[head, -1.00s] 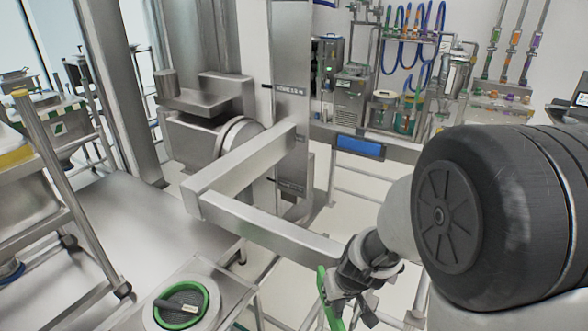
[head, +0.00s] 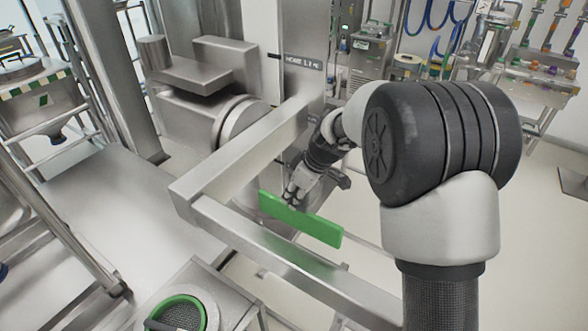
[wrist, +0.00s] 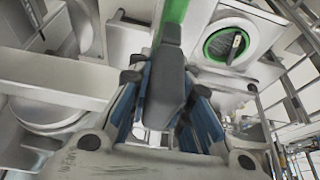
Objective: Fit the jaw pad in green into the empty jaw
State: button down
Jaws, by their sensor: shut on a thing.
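The green jaw pad (head: 300,219) is a long flat bar. My gripper (head: 294,194) is shut on it near its middle, at its far side in the head view. The pad shows between the two steel arms of the lifter, the rear arm (head: 250,140) and the front arm (head: 290,268), with a gap in the picture to the front one. Its length runs roughly along the front arm. I cannot tell which jaw is empty, and no seat for the pad shows clearly.
A steel column (head: 305,50) carries the lifter arms. A box with a green-ringed round port (head: 178,318) stands at the lower left; it also shows in the wrist view (wrist: 228,45). A steel platform (head: 110,215) lies left. Pale floor is open at right.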

aim_at(295, 226)
jog(key=shift+w, duration=0.5)
jog(key=shift+s+f, duration=0.3)
jog(key=shift+s, duration=0.1)
jog(key=shift+f+b, duration=0.3)
jog(key=shift+b, duration=0.1)
notch_tip(295, 226, down, 9)
jog(key=b, duration=0.4)
jog(key=shift+w, duration=0.1)
notch_tip(295, 226, down, 4)
jog(key=b, duration=0.4)
jog(key=shift+r+b, duration=0.25)
jog(key=shift+b, duration=0.1)
jog(key=shift+d+b, duration=0.1)
jog(key=shift+b, duration=0.3)
jog(key=shift+f+b, duration=0.65)
jog(key=shift+b, duration=0.15)
jog(key=shift+s+f+b, duration=0.2)
jog(key=shift+f+b, duration=0.15)
